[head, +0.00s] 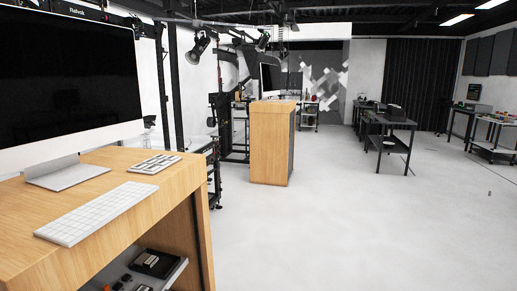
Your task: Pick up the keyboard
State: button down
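A long white keyboard (97,213) lies flat near the front edge of a wooden desk (150,209) at the left of the head view. A smaller keypad or calculator-like device (154,164) lies on the desk further back and to the right, apart from the keyboard. A large monitor (65,80) with a dark screen stands on a silver foot behind the keyboard. My gripper is not in view, and nothing touches the keyboard from above.
Under the desktop a shelf (178,274) holds a dark box and small items. A wooden cabinet (273,142) with a screen stands further back. Dark tables (391,122) stand at the back right. The grey floor (345,225) to the right of the desk is mostly clear.

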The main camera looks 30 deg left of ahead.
aim_at(67, 230)
jog(key=u, duration=1)
jog(key=j+u, duration=0.3)
jog(key=j, duration=0.25)
jog(key=i+j+u, duration=0.15)
jog(key=j+u, duration=0.15)
jog(key=j, duration=0.2)
